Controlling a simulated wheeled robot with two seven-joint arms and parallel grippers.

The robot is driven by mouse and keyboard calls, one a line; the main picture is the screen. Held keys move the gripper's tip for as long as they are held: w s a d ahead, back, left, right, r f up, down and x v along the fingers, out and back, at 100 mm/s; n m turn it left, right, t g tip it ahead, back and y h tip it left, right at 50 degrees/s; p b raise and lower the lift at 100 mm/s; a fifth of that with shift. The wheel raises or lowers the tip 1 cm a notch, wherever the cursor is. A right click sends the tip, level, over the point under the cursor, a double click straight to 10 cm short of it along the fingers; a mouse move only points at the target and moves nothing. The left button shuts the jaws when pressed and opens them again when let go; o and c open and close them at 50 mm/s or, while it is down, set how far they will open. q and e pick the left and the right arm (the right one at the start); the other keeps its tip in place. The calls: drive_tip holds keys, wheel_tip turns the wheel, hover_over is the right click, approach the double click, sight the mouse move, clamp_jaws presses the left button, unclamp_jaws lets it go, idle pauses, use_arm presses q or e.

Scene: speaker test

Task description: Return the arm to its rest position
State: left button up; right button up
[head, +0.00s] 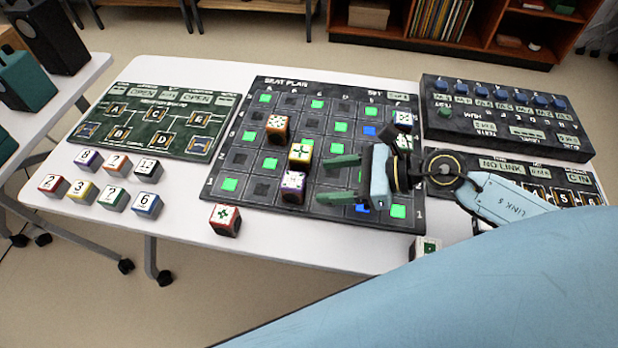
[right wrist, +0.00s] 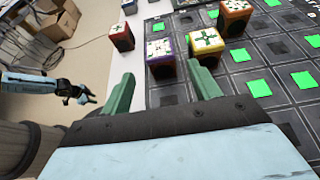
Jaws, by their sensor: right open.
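My right gripper (head: 328,179) is over the right part of the seat plan board (head: 231,165), with its green fingers pointing left. It is open, and nothing shows between its fingers, also in the right wrist view (right wrist: 161,88). Left of the fingertips are a purple-sided cube (head: 292,188), a yellow-sided cube (head: 301,152) and an orange-brown cube (head: 277,128). In the right wrist view my left gripper (right wrist: 82,97) is small at the left, away from the table; its finger opening is unclear. It is not in the head view.
A red-sided cube (head: 225,220) lies near the table's front edge, and a dark-sided cube (head: 403,121) is behind my right gripper. Several number cubes (head: 147,205) stand front left. A green panel (head: 151,120) lies at left; black consoles (head: 505,116) stand at right.

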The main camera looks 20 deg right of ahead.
drive_tip(key=shift+s+d+r, duration=0.25)
drive_tip(key=shift+s+d, duration=0.15)
drive_tip(key=shift+d, duration=0.1)
drive_tip(key=shift+d+r, duration=0.1)
